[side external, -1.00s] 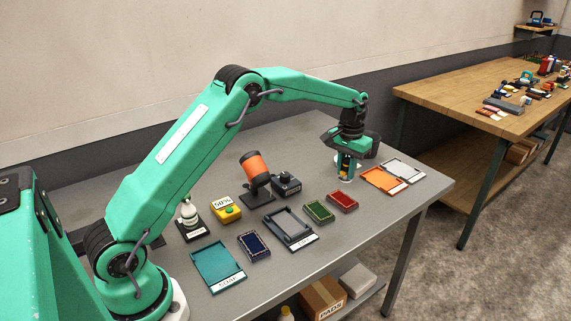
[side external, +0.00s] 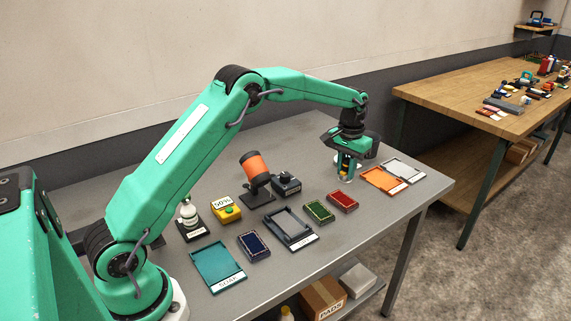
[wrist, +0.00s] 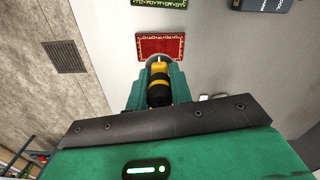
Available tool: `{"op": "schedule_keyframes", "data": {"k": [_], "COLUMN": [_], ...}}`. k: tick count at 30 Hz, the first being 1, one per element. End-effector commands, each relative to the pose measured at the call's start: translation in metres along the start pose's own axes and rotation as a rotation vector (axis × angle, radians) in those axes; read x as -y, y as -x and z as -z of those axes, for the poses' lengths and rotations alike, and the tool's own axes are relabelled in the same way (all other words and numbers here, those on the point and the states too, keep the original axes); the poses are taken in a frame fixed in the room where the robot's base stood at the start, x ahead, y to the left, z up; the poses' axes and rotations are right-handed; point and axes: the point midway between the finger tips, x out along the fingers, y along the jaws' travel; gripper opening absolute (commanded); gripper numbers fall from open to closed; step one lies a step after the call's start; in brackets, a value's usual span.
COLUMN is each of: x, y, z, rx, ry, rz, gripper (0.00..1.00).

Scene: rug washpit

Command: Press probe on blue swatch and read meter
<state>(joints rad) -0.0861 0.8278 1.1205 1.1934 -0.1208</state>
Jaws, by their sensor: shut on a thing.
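My gripper (side external: 346,174) is over the far right part of the grey table, shut on a black and yellow probe (wrist: 158,85). A pale disc shows at the probe's lower end; I cannot tell whether it touches the table. The blue swatch (side external: 253,246), dark blue with a pale patterned border, lies near the table's front, well left of my gripper. It is not in the wrist view. The yellow meter (side external: 226,210) stands behind it, with a green button and a white display that seems to read 50%.
A red swatch (side external: 342,201) lies closest to my gripper, with a green swatch (side external: 319,211) beside it. A dark frame tray (side external: 290,229), teal tray (side external: 216,265), orange tray (side external: 384,181) and orange cylinder on a stand (side external: 254,170) are around. A white bottle (side external: 188,213) stands left.

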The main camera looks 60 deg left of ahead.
Motion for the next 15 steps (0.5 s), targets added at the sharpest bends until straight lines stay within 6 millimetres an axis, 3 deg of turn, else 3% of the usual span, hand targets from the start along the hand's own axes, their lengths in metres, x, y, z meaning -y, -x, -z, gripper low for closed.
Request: {"op": "schedule_keyframes", "data": {"k": [8,15], "x": [0.003,0.011], "y": [0.004,0.01], "z": [-0.007,-0.03], "rx": [-0.001,0.0], "ry": [0.0,0.002], "rz": [0.0,0.0], "gripper": [0.0,0.0]}}
